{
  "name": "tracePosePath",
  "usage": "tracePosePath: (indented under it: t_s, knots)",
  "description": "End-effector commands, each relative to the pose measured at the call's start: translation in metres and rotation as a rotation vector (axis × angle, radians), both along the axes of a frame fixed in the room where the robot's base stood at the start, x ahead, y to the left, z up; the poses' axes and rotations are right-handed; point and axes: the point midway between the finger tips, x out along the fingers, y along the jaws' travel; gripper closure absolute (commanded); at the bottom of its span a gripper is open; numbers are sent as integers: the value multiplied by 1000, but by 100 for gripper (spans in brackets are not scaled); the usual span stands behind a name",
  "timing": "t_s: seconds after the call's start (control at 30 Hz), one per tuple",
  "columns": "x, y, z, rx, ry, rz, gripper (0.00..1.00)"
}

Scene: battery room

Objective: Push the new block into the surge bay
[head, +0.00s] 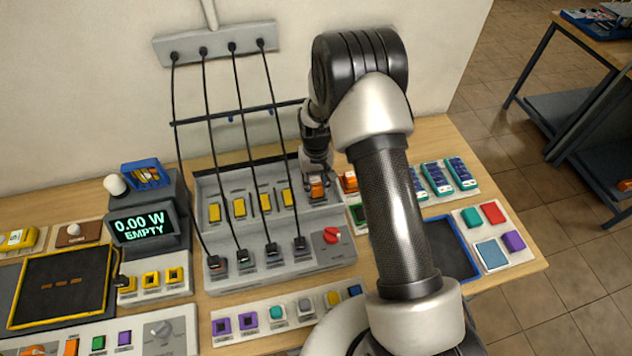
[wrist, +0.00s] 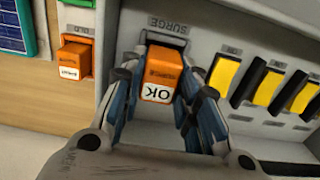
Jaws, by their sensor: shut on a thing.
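The new block is orange with a white "OK" label. It shows between my fingers in the wrist view (wrist: 162,72) and in the head view (head: 316,188). My gripper (wrist: 160,98) is shut on its sides; in the head view my gripper (head: 317,172) is over the right end of the grey panel. The surge bay (wrist: 166,40) is the recess under the "SURGE" plate. The block's far end is at the bay's opening, with its labelled end still standing out. How deep it sits is hidden.
Another orange block (wrist: 76,62) sits in the "OLD" holder beside the panel. Yellow switches (wrist: 264,88) stand close to my fingers on the panel. Black cables (head: 240,130) hang in front of the panel's left part. A display (head: 142,226) reads "0.00 W EMPTY".

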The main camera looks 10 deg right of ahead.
Motion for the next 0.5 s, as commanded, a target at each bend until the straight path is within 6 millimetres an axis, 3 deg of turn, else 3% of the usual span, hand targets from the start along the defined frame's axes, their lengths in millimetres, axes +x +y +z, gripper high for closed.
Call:
tracePosePath:
  t_s: [0.47,0.5]
  knots:
    - [0,0,-10,0,-1,0,96]
    - [0,0,-10,0,-1,0,69]
